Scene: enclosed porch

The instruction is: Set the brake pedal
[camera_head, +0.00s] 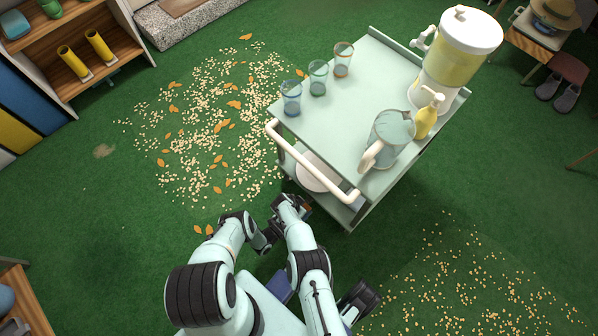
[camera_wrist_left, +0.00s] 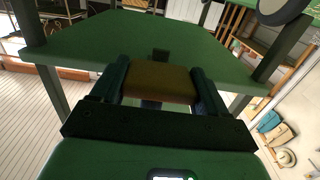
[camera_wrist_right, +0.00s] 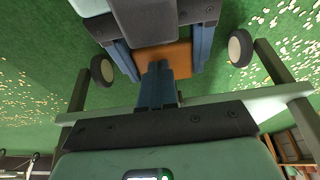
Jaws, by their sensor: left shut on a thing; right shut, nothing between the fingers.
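The brake pedal is an orange-brown block low on the end of the pale green cart (camera_head: 333,105). In the left wrist view the pedal (camera_wrist_left: 160,82) lies between the two fingers of my left gripper (camera_wrist_left: 162,84), which is shut on it. The right wrist view also shows the pedal (camera_wrist_right: 165,56) with the left fingers on both its sides. My right gripper (camera_wrist_right: 157,84) is shut and empty, its fingertips close to the pedal; touch is unclear. In the head view my arms hide most of the pedal.
Two cart wheels, one left (camera_wrist_right: 102,70) and one right (camera_wrist_right: 240,48), flank the pedal. Green floor lies open at left.

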